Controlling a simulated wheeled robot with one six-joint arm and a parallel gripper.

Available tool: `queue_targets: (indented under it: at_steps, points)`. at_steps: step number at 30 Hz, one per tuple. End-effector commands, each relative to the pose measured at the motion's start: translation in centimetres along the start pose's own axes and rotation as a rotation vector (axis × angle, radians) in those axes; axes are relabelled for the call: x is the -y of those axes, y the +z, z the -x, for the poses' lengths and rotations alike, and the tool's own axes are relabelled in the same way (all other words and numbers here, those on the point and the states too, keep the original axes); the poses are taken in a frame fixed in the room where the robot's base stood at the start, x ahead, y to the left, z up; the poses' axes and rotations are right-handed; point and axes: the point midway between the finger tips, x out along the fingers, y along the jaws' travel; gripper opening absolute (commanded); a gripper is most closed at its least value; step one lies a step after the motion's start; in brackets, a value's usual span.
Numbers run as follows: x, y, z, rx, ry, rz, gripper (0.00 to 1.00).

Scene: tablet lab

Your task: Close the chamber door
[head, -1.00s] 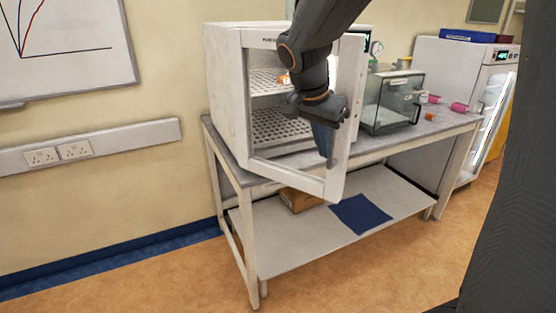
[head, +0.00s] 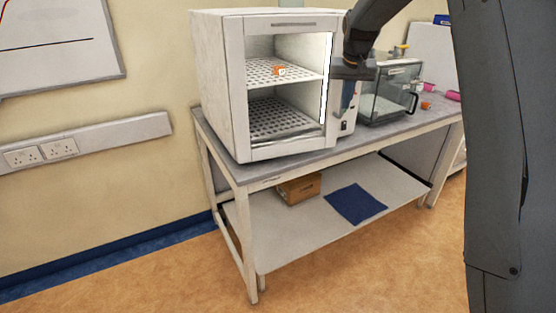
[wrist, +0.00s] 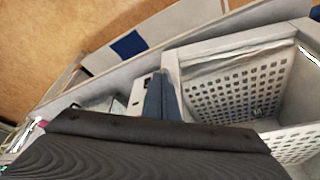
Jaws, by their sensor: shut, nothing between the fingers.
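The white chamber (head: 217,75) stands on the bench at the left. Its door, a white frame (head: 285,148) around a large window, looks flush with the chamber front in the head view; no gap shows, but part of its right edge lies behind my arm. Perforated shelves show through the window, with an orange item (head: 280,70) on the upper one. My gripper (head: 347,100) is shut and empty, pointing down at the door's right edge. In the wrist view my gripper (wrist: 161,92) is beside the door frame (wrist: 225,47); contact cannot be told.
The grey bench top (head: 215,140) carries a clear-walled box (head: 388,95) to the right of the chamber, with an orange piece (head: 426,105) and pink pieces (head: 453,95) beyond. A cardboard box (head: 300,188) and a blue mat (head: 356,203) lie on the lower shelf. The floor ahead is clear.

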Motion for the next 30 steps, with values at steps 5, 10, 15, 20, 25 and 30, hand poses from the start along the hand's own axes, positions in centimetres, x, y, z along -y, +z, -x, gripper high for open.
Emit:
queue_targets:
  at_steps: [5, 10, 15, 20, 25, 30]
  points:
    - [1.7, -2.9, -1.3, -0.001, -0.038, 0.093, 0.00]
    - [2.4, -4.6, -1.9, 0.000, -0.059, 0.147, 0.00]
    - [2.7, -5.6, -2.3, 0.000, -0.070, 0.177, 0.00]
    - [2.9, -6.1, -2.4, -0.006, -0.075, 0.187, 0.00]
    - [3.1, -6.3, -2.3, -0.009, -0.077, 0.191, 0.00]
    - [3.2, -6.3, -2.3, -0.010, -0.078, 0.190, 0.00]
